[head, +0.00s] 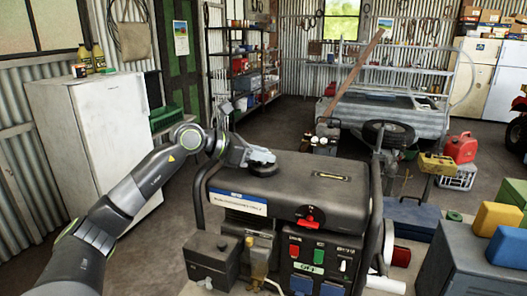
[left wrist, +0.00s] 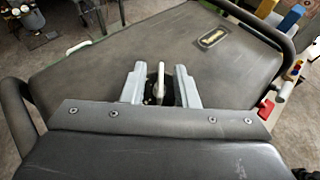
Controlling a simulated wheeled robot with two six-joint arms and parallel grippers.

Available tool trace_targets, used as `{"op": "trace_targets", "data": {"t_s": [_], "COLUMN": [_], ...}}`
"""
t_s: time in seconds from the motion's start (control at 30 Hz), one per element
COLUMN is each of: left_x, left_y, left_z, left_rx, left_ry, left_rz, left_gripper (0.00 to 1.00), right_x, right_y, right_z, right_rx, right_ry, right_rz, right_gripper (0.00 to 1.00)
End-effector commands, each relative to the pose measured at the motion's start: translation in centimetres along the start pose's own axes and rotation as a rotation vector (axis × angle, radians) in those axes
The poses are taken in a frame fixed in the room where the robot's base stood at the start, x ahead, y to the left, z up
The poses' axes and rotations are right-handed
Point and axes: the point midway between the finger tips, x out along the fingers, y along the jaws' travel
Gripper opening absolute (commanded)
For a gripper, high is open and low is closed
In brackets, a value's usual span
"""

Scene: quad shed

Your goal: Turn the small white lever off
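The generator (head: 290,190) has a front panel with a red switch (head: 294,251), a green switch (head: 319,257) and a small white lever (head: 343,266) at its right. My left gripper (head: 262,165) is low over the back left of the generator's top, away from that panel. In the left wrist view its two grey fingers (left wrist: 159,90) stand apart over the dark top (left wrist: 110,65). A slim white piece (left wrist: 159,82) shows between them; I cannot tell what it belongs to. The panel's white lever is not clear there. My right gripper is not in view.
A black tube frame (head: 376,200) surrounds the generator, and a red knob (head: 309,219) sticks out above its panel. A grey cabinet (head: 470,245) with yellow and blue boxes stands at the right. A white fridge (head: 100,130) stands at the left.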

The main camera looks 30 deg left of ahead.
Motion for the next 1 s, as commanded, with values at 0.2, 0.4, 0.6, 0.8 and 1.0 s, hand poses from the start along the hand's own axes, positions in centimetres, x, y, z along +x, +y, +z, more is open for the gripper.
{"op": "trace_targets", "data": {"t_s": [0.2,0.4,0.6,0.8,1.0], "left_x": [0.67,0.69,0.68,0.67,0.7], "left_y": [-0.03,-0.03,-0.04,-0.03,0.0], "left_z": [0.03,0.0,0.0,-0.01,-0.03], "left_rx": [-0.001,0.0,0.0,0.0,0.01], "left_ry": [0.001,0.001,0.001,0.001,-0.001], "left_rz": [0.0,0.0,0.0,-0.001,-0.025], "left_gripper": [0.27,0.27,0.06,0.0,0.0], "right_x": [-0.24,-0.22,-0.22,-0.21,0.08], "right_y": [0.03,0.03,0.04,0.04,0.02], "right_z": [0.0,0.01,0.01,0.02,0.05], "right_rx": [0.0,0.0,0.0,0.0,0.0], "right_ry": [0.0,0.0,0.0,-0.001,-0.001], "right_rz": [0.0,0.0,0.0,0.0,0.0], "right_gripper": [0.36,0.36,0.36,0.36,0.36]}}
